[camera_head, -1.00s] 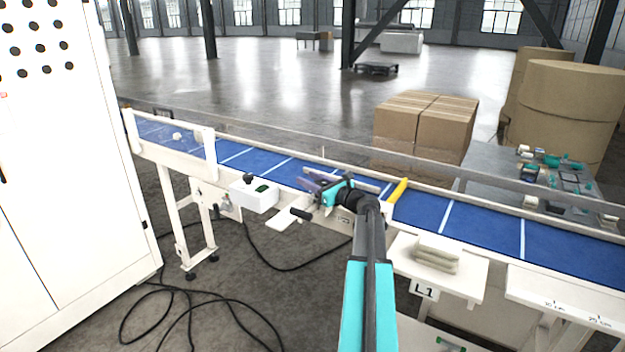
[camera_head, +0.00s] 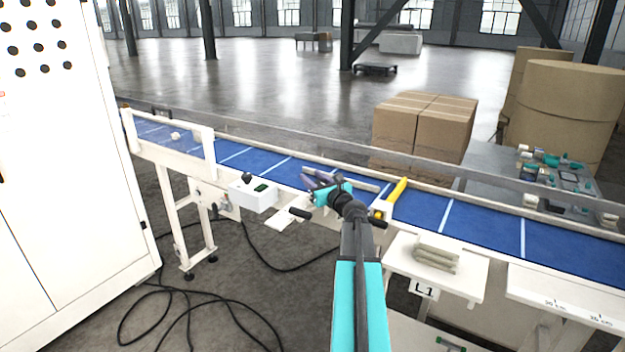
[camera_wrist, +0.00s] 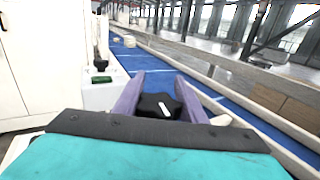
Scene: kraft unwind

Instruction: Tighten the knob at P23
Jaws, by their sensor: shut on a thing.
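My gripper (camera_head: 313,180) is over the near edge of the blue conveyor, at the end of my turquoise and black arm. In the wrist view its two purple fingers (camera_wrist: 158,98) stand on either side of a black lobed knob (camera_wrist: 158,106) with a white mark, and they are shut on it. In the head view the gripper hides the knob. The P23 label is not readable now.
A white control box (camera_head: 254,194) with a black knob and green display stands to the left. A yellow handle (camera_head: 397,190) stands to the right on the conveyor's edge. A shelf labelled L1 (camera_head: 453,285) holds a beige stack. Cables lie on the floor.

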